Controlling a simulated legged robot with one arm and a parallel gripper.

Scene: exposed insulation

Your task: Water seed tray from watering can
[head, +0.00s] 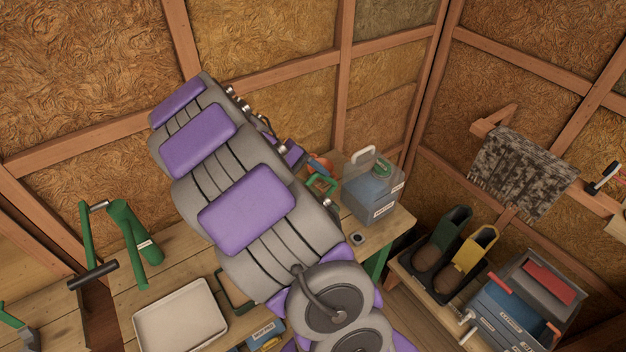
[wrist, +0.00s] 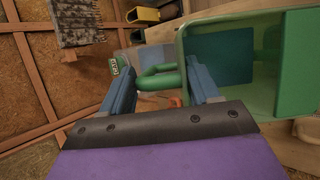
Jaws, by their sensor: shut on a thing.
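My gripper (wrist: 160,84) is shut on the green handle of the watering can (wrist: 288,108). In the wrist view the handle loop sits between my two blue-grey fingers, and the can's open top is at the right, with a dark blue area inside. In the head view my arm hides most of the can; a green part (head: 323,186) shows just right of my gripper, near the clear container. A shallow pale tray (head: 182,318) lies on the bench at the lower left, apart from the can. I cannot tell for certain that it is the seed tray.
A green tool with a black grip (head: 138,240) stands at the bench's left. A clear container with blue contents (head: 372,192) is at the back right. Boots (head: 443,240) and a blue toolbox (head: 512,308) are at the right. A mottled cloth (head: 524,172) hangs on the wall.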

